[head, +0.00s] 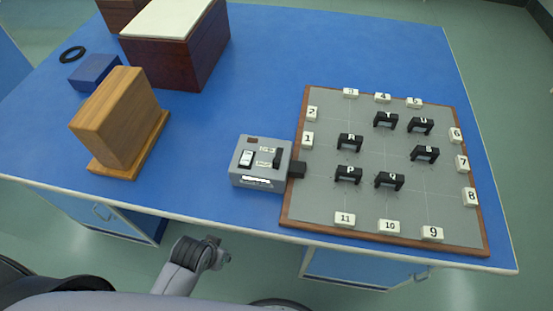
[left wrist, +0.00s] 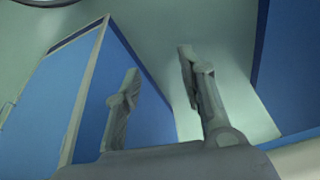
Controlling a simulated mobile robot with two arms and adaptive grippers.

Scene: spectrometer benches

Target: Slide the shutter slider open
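The grey light box (head: 260,163) sits on the blue bench, left of the grey board. Its top carries a white rocker switch (head: 246,159) on the left and a dark slider (head: 278,157) on the right, apparently the shutter slider. The slider's labels are too small to read. A short black nozzle (head: 297,170) sticks out of the box's right side towards the board. My left gripper (left wrist: 158,64) shows in the left wrist view with its two fingers apart and nothing between them. It is away from the box, with floor and blue cabinet fronts behind it. My right gripper is not in view.
The wood-edged board (head: 318,213) holds several black lettered stands and white number blocks. A wooden block on a base (head: 118,120), a blue box (head: 95,72), a black ring (head: 72,54) and a dark red box (head: 180,50) stand left. The bench behind the grey box is clear.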

